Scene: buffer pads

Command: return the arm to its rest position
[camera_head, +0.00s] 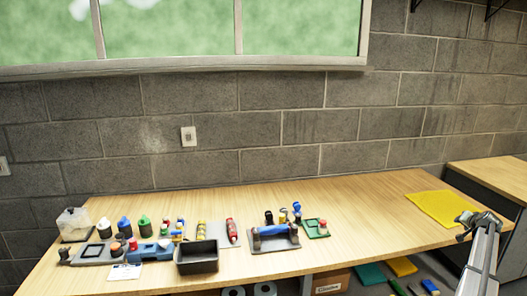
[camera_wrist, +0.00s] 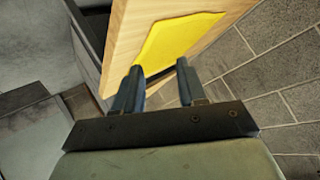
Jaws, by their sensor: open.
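My gripper (camera_head: 466,227) is at the right end of the wooden bench (camera_head: 350,215), just in front of the yellow pad (camera_head: 434,208). In the wrist view my gripper (camera_wrist: 157,80) has its two dark fingers apart with nothing between them. Beyond the fingertips lie the yellow pad (camera_wrist: 172,42) and the bench edge. My arm comes in from the lower right corner of the head view. I cannot tell the exact height of the fingers above the bench.
Bottles, small trays and a black bin (camera_head: 197,257) crowd the bench's left half. A tray with a blue part (camera_head: 273,236) and a green board (camera_head: 316,229) are near the middle. Bare bench lies between these and the yellow pad. A second cabinet (camera_head: 490,180) stands at right.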

